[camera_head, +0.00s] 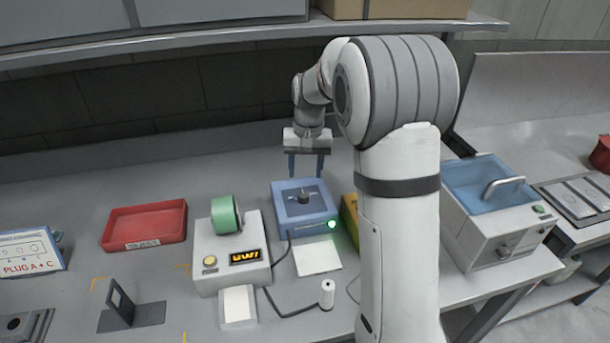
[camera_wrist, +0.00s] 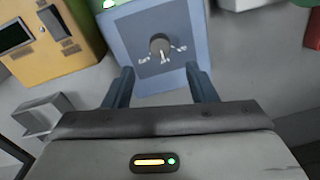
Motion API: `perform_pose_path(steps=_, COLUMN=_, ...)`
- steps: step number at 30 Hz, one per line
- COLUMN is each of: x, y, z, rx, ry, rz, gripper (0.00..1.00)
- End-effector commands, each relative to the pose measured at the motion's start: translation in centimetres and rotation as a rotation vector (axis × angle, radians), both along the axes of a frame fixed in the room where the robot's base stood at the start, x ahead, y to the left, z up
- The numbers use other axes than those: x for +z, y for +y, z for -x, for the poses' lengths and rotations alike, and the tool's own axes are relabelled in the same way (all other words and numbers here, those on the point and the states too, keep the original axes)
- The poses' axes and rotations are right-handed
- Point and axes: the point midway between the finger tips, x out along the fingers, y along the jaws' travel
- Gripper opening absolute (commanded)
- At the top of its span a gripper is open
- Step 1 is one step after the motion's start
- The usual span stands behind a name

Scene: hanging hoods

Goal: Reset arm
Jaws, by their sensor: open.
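My gripper (camera_head: 306,165) hangs pointing down over the back of the bench, with its two blue-grey fingers apart and nothing between them. It also shows in the wrist view (camera_wrist: 161,88), open and empty. Just beyond the fingertips is a blue box with a dark knob (camera_head: 303,196). In the wrist view the blue box (camera_wrist: 125,32) fills the top middle, its round knob between printed marks. My gripper looks apart from the box. My white arm stands in front of the bench and hides part of a yellow box.
A red tray (camera_head: 146,222), a white device with an orange display and green roll (camera_head: 230,250), and a small white cylinder on a cable (camera_head: 327,294) stand on the bench. The yellow box (camera_head: 350,215) and a blue-lidded bath (camera_head: 497,208) are right. A shelf (camera_head: 200,38) runs above.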

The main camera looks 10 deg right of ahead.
Motion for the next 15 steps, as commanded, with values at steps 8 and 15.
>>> perform_pose_path(steps=8, x=0.0, y=0.0, z=0.0, rx=0.0, ry=0.0, rz=0.0, gripper=0.52)
perform_pose_path(steps=15, x=1.1, y=0.1, z=1.4, rx=0.009, ry=-0.015, rz=0.003, gripper=0.52)
